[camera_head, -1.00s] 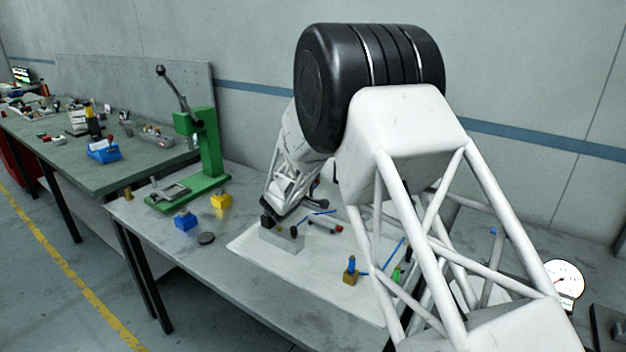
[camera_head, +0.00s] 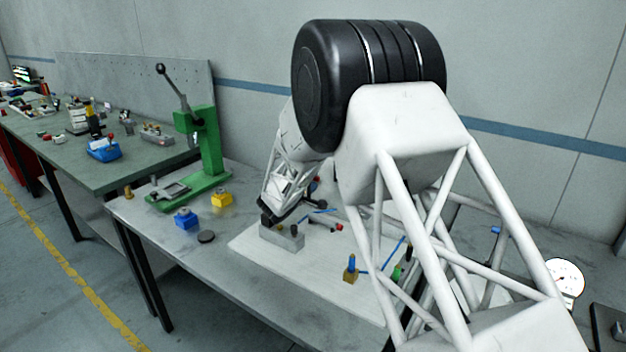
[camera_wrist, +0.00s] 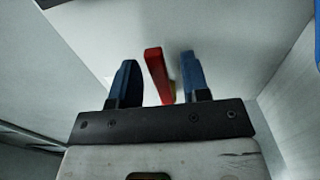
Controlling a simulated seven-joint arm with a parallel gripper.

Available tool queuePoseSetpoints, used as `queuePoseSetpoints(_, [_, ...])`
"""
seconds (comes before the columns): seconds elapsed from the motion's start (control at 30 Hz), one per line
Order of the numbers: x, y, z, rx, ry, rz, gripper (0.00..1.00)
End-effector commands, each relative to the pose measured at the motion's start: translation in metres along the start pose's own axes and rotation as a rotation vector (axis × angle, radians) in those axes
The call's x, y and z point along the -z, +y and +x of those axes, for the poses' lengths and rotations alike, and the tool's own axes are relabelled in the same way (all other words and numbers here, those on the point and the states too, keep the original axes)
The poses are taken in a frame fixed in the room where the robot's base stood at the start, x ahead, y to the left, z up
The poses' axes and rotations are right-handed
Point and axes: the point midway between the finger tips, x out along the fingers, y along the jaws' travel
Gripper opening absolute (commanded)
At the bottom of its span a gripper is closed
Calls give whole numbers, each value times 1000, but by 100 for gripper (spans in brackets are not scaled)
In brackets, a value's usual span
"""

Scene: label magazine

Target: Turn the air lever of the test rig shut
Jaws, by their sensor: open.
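In the wrist view my gripper (camera_wrist: 159,58) has its two blue fingers apart. A bit of yellow shows behind the handle. In the head view my gripper (camera_head: 267,214) is low over the left end of the rig's white board (camera_head: 320,268), at a grey block (camera_head: 285,238). My arm hides part of the rig there, and I cannot clearly make out the lever in that view.
A brass fitting with a blue top (camera_head: 351,270) stands on the board near blue tubes. A round gauge (camera_head: 566,279) is at the right. Left of the board are a green press (camera_head: 208,150), a blue block (camera_head: 186,219), a yellow block (camera_head: 222,200) and a dark disc (camera_head: 206,237).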

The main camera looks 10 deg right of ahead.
Motion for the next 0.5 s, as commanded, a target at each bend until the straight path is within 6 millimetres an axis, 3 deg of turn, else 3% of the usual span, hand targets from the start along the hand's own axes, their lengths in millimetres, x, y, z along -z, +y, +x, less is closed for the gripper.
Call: queuePoseSetpoints(0.5, [0, 0, -60, 0, 1, 0, 43])
